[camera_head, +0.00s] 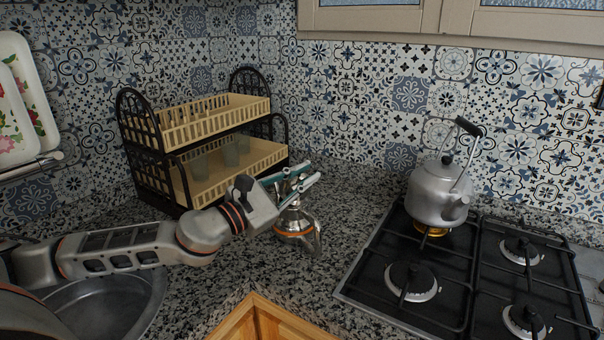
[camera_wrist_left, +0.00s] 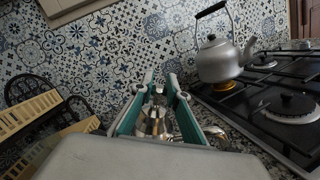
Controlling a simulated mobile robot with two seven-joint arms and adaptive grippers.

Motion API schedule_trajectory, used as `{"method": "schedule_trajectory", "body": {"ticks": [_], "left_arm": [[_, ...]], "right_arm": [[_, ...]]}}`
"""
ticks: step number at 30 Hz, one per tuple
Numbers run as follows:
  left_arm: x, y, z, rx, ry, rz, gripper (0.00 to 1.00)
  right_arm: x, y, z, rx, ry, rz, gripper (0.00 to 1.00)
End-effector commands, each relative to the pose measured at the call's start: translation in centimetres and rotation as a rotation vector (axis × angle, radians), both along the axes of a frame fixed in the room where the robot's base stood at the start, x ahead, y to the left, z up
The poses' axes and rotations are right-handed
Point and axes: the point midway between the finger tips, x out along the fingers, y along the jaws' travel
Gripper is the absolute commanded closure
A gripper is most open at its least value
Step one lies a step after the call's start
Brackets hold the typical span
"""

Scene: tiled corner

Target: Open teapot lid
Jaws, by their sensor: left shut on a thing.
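A small shiny metal teapot (camera_head: 296,222) stands on the granite counter left of the stove, its handle or spout side pointing down to the right. My left gripper (camera_head: 301,183) comes in from the left at the teapot's top, its teal-padded fingers closed around the lid's knob. My right gripper is not in view.
A grey kettle (camera_head: 437,194) with a black-gripped handle stands on the gas stove (camera_head: 375,270) at right. A two-tier dish rack (camera_head: 160,160) with cups stands behind my left arm. A sink (camera_head: 110,300) lies at lower left. Counter between teapot and stove is clear.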

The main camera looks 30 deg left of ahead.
Motion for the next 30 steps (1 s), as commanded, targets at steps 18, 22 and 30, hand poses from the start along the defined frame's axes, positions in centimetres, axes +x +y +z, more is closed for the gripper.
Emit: {"method": "schedule_trajectory", "body": {"ticks": [18, 22, 30], "left_arm": [[0.0, 0.0, -0.1, 0.001, 0.000, -0.001, 0.67], [0.0, 0.0, -0.1, 0.001, 0.000, 0.000, 0.67], [-1.6, 0.7, -0.5, 0.004, 0.003, 0.002, 0.67]], "right_arm": [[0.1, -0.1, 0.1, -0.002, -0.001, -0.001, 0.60], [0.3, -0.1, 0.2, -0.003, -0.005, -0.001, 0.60], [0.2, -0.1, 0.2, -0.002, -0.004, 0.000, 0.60]]}}
